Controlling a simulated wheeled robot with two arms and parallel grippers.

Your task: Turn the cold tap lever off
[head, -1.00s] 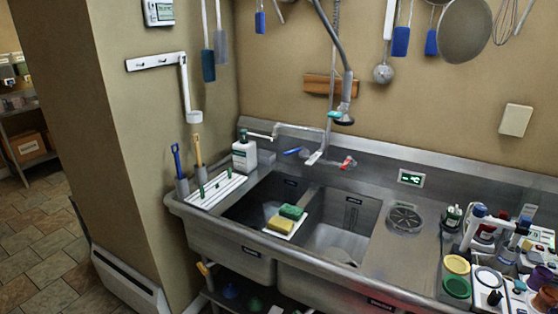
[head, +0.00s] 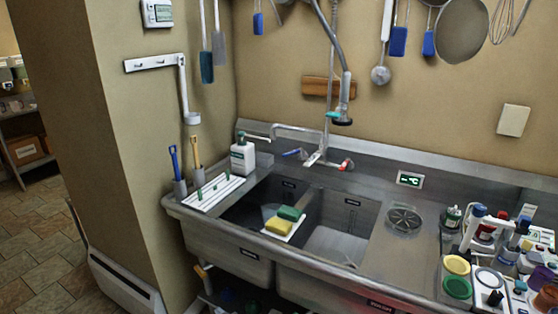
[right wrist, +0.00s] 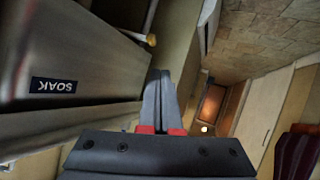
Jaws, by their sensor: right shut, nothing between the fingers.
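The cold tap lever (head: 292,153), with a blue grip, sits left of the mixer body at the back of the steel sink. It points out to the left. The red-gripped hot lever (head: 346,165) is on the right. The swing spout (head: 258,137) reaches left above the left basin; I cannot tell whether water runs. My right gripper (right wrist: 160,75) shows in the right wrist view, fingers together and empty, low beside the sink's front panel (right wrist: 85,60) with its SOAK label. It is far from the lever. My left gripper is out of view.
A soap bottle (head: 243,155) stands left of the tap. The spray hose (head: 345,95) hangs above it. A caddy of bottles (head: 490,235) crowds the right drainboard. A wall pillar (head: 110,150) stands left.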

